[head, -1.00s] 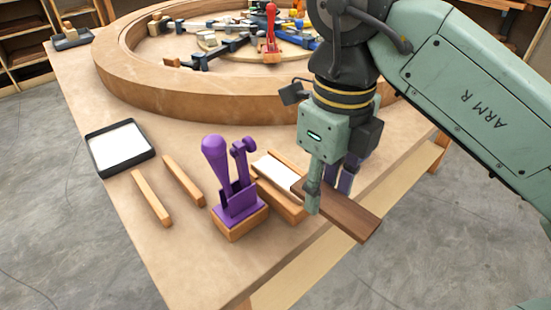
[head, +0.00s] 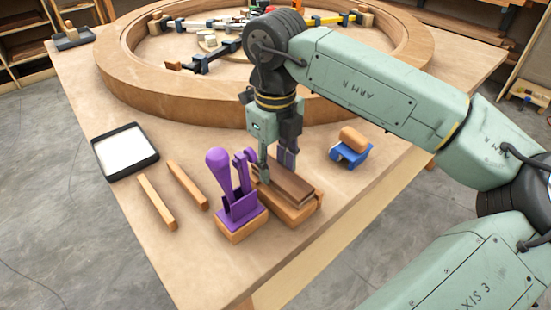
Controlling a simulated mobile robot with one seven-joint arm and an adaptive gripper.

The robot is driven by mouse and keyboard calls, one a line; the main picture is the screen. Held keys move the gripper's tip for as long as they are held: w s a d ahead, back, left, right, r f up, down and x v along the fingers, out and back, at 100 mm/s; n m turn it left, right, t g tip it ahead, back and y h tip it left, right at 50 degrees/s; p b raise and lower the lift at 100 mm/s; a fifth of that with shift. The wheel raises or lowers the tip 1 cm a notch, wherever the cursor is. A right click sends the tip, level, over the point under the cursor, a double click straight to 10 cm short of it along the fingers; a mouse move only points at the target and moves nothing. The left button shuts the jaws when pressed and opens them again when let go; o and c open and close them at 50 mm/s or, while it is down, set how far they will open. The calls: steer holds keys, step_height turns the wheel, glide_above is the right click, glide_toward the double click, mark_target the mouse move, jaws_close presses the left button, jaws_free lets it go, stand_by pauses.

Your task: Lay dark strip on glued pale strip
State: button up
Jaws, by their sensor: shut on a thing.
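The dark brown strip (head: 291,186) is between the fingers of my gripper (head: 276,172), which is shut on it. The strip lies lengthwise along the wooden holder (head: 298,214), over the place where the pale strip sits. The pale strip is hidden now under the dark strip and my fingers. I cannot tell whether the dark strip touches it or is a little above.
A purple clamp on a wooden block (head: 238,195) stands close left of the holder. A blue tool with a wooden roller (head: 350,148) is to the right. Two wooden bars (head: 157,203) and a black-rimmed white tray (head: 125,152) lie left. A large wooden ring (head: 140,85) fills the back.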

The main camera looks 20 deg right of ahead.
mark_target(276, 171)
steer(key=shift+f, duration=0.1)
steer(key=shift+f+b, duration=0.15)
steer(key=shift+b, duration=0.15)
steer(key=o, duration=1.2)
steer(key=shift+o, duration=0.2)
step_height(276, 171, up, 13)
steer(key=shift+f, duration=0.2)
